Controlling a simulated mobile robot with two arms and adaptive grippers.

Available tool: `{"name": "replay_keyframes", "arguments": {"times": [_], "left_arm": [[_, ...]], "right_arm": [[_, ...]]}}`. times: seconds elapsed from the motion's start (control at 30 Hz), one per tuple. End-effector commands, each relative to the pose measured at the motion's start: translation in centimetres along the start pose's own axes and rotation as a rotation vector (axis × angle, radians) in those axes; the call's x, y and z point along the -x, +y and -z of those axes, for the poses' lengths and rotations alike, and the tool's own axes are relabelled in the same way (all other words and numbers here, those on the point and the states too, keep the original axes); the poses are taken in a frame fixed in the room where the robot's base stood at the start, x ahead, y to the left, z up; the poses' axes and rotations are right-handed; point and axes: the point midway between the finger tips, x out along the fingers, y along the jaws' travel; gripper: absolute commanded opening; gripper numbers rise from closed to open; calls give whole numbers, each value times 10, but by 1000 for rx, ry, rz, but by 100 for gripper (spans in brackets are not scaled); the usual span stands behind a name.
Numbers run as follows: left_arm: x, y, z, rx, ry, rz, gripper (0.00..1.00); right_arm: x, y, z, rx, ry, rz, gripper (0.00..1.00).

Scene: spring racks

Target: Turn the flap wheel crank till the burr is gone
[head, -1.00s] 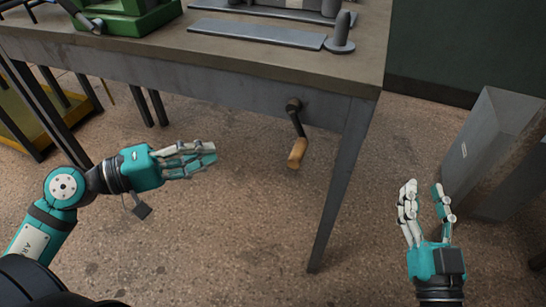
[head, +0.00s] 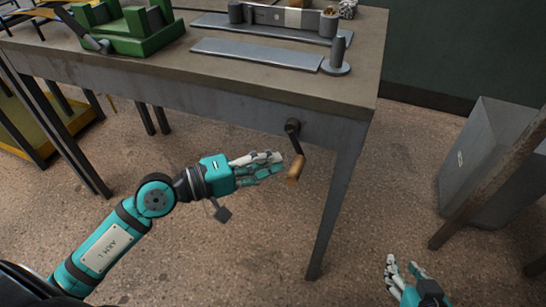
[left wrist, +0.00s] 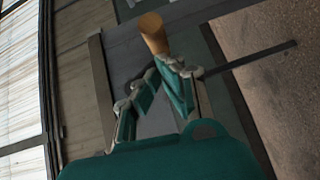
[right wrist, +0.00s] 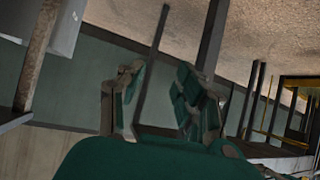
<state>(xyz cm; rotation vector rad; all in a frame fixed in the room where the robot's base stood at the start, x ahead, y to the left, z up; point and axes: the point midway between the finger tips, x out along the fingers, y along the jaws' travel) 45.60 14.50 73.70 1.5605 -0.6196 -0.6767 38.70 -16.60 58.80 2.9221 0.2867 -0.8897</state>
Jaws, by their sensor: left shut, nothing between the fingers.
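The crank (head: 293,129) has a dark arm and a tan wooden handle (head: 295,168), and hangs from the front of the workbench. The handle also shows in the left wrist view (left wrist: 153,32), just beyond the fingers. My left gripper (head: 279,161) is shut and empty, its fingertips right beside the handle's left side; I cannot tell whether they touch it. My right gripper (head: 404,264) is open and empty, low at the right and away from the bench. A rough, pale round piece (head: 347,8) at the bench's back edge may be the flap wheel. I cannot make out a burr.
The workbench (head: 150,62) carries a green fixture (head: 135,35) at the left, a flat grey plate (head: 255,54) and an upright post on a disc (head: 335,62). A bench leg (head: 335,205) stands right of the crank. A grey cabinet (head: 490,150) is at the right.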

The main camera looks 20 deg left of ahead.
Motion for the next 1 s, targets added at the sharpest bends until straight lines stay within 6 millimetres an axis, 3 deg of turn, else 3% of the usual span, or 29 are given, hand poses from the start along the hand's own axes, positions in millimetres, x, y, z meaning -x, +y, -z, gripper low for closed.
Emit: {"name": "replay_keyframes", "arguments": {"times": [0.27, 1.0], "left_arm": [[-6, 1, -6, -1, 0, -1, 0], [-6, 0, -5, 2, 0, -4, 0]], "right_arm": [[3, 2, -14, -1, -71, -4, 34], [2, 2, -9, -1, -43, -4, 34]]}}
